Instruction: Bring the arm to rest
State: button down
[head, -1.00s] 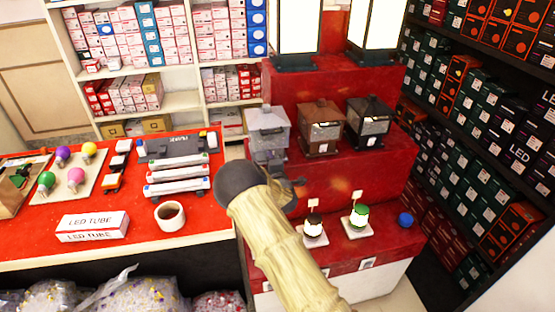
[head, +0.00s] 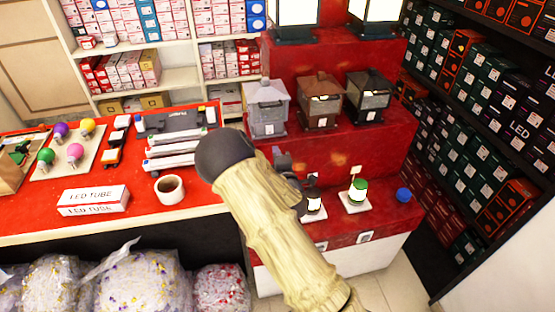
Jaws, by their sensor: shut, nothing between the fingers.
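My arm reaches up from the bottom of the head view, with a pale, wood-like link and a dark rounded joint. My gripper (head: 290,168) shows only in part behind that joint, in front of the red stepped stand (head: 385,160). It is shut and empty. Its fingertips are small and partly hidden. It is near a small dark-topped lamp (head: 314,202) on the lower step; I cannot tell whether they touch.
Grey (head: 266,108), brown (head: 320,100) and black (head: 368,95) lanterns stand on the middle step. A green-topped lamp (head: 358,192) and a blue cap (head: 404,195) sit lower. The red counter (head: 30,215) holds a mug (head: 170,188) and an LED tube box (head: 93,199).

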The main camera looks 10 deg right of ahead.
jog(key=shift+s+d+r, duration=0.1)
jog(key=shift+s+d, duration=0.1)
jog(key=shift+s, duration=0.65)
jog(key=shift+w, duration=0.1)
